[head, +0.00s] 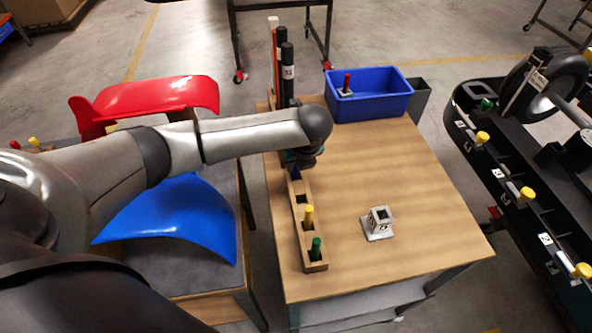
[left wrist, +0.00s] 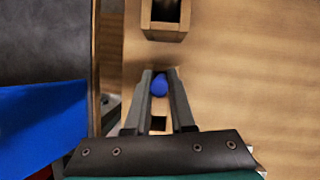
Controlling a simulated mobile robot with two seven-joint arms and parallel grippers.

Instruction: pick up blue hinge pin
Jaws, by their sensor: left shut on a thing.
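The blue hinge pin (left wrist: 159,86) shows between the fingers of my left gripper (left wrist: 160,76) in the left wrist view. The fingers are closed on it. In the head view the blue pin (head: 296,172) is a small dark blue bit under my left gripper (head: 297,166), at the wooden pin rack (head: 312,253). The wrist hides most of it. I cannot tell whether the pin is still in its hole. My right gripper is not in view.
A blue bin (head: 369,107) with a red pin stands at the back of the wooden table (head: 400,180). A white block with a square socket (head: 378,222) stands right of the rack. Blue and red panels lie left. A black kart frame (head: 505,190) is at right.

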